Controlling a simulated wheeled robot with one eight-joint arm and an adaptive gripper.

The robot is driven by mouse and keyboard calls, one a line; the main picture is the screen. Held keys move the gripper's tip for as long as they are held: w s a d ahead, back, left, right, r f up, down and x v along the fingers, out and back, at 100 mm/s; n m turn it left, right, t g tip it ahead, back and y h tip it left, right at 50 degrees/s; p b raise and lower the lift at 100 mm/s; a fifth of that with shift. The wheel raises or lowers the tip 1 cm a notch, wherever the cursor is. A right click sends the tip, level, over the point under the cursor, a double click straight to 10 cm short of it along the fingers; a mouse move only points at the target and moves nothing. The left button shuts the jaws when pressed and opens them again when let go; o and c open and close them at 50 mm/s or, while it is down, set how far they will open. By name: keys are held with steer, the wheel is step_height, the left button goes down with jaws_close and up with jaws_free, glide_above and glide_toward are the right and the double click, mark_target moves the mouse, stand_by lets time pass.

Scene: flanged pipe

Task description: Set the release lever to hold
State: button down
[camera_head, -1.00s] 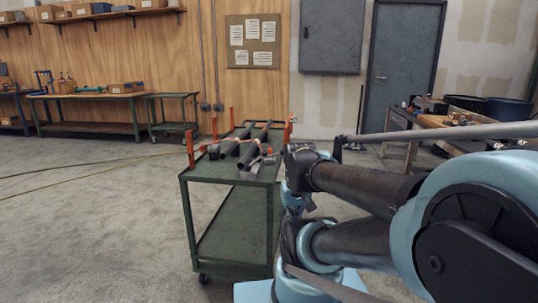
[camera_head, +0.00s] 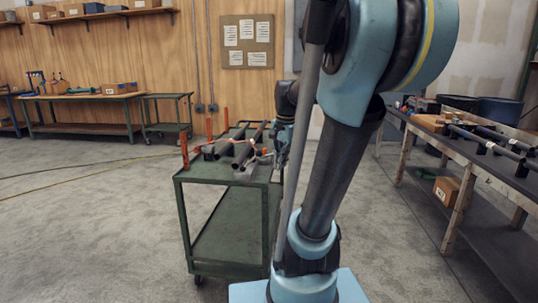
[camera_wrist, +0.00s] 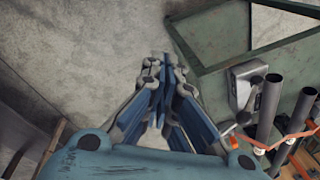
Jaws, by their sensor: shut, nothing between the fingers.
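My gripper (camera_wrist: 160,70) is shut and empty in the wrist view, over the floor just outside the green cart's edge. In the head view my gripper (camera_head: 280,153) is small and dark, at the cart's right side, partly hidden by my arm. The green cart (camera_head: 182,235) carries dark pipes (camera_wrist: 268,112) and a grey metal block (camera_wrist: 243,85). An orange-red part (camera_wrist: 228,127) shows beside the pipes, right of my gripper and apart from it. I cannot tell whether it is the release lever, nor which way the lever is set.
Orange posts (camera_head: 184,150) rise at the cart's edges. A workbench (camera_head: 484,150) with pipes stands to the right. Another bench (camera_head: 88,98) and a small green cart (camera_head: 168,126) stand at the back wall.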

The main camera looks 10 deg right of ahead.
steer(key=w+d+r+m, duration=0.2)
steer(key=w+m, duration=0.2)
steer(key=w, duration=0.5)
steer(key=w+d+r+m, duration=0.2)
steer(key=w+m, duration=0.3)
steer(key=w, duration=0.4)
steer(key=shift+r+m+g+y, duration=0.3)
steer(key=shift+w+a, duration=0.1)
steer(key=w+a+f, duration=0.1)
steer(key=a+f, duration=0.3)
steer(key=f, duration=0.4)
steer(key=shift+w+a, duration=0.15)
steer(key=shift+a, duration=0.15)
steer(key=shift+d, duration=0.1)
